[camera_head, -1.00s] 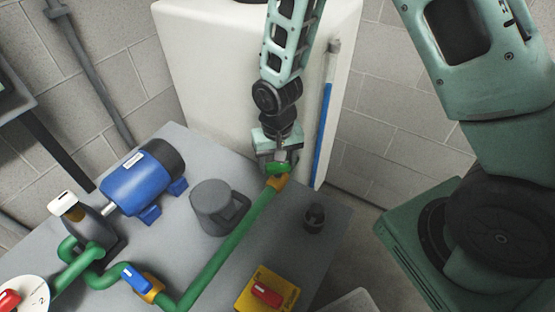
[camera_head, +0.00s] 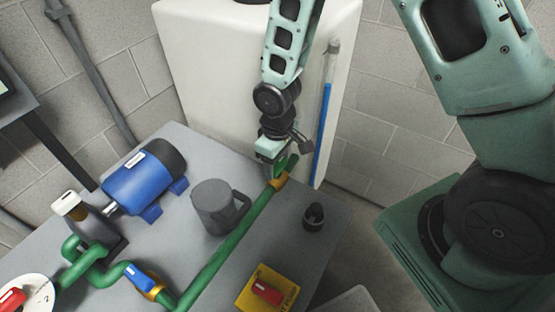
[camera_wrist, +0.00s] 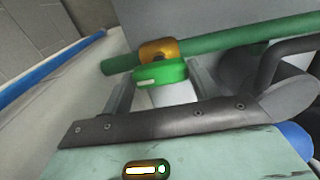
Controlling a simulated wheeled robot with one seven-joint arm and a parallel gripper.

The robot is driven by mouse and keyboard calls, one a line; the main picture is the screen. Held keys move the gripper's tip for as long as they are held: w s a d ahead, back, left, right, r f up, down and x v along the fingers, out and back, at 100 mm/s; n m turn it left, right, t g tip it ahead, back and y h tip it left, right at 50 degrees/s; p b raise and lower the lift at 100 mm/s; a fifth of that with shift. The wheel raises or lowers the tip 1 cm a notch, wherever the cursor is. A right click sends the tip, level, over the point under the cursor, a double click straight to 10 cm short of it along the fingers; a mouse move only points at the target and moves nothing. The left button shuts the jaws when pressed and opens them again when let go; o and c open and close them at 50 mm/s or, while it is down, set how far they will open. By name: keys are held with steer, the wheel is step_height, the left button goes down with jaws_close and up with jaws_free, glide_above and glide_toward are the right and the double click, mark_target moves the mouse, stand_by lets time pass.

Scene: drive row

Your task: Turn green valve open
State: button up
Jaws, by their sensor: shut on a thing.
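The green valve handle (camera_head: 291,163) sits on a brass-coloured valve body (camera_head: 279,181) at the far end of a green pipe (camera_head: 232,232). In the wrist view the handle (camera_wrist: 160,74) lies between my two fingers, in front of the brass body (camera_wrist: 158,49). It lies roughly along the line of the pipe (camera_wrist: 235,42) there. My gripper (camera_head: 275,163) is shut on the handle; it also shows in the wrist view (camera_wrist: 160,88). In the head view my gripper hides part of the handle.
A grey mug (camera_head: 212,204) stands left of the pipe, and a small dark cup (camera_head: 314,218) right of it. A blue-handled valve (camera_head: 137,278), a red switch on a yellow box (camera_head: 266,292) and a blue motor (camera_head: 140,186) share the grey table. A white cabinet (camera_head: 205,75) stands behind.

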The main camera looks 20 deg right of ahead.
mark_target(278, 164)
stand_by(0.6)
steer(key=o, duration=1)
steer(key=shift+r, duration=0.15)
step_height(278, 164, up, 17)
steer(key=shift+r, duration=0.1)
steer(key=shift+n+y, duration=0.3)
steer(key=shift+n, duration=0.2)
steer(key=s+a+r, duration=0.1)
steer(key=s+a, duration=0.1)
steer(key=s, duration=0.4)
steer(key=s+a+r, duration=0.1)
steer(key=s+a, duration=0.1)
steer(key=s, duration=0.5)
steer(key=s+a+r, duration=0.2)
steer(key=s, duration=0.4)
steer(key=shift+s+a+r, duration=0.1)
steer(key=shift+s+a, duration=0.05)
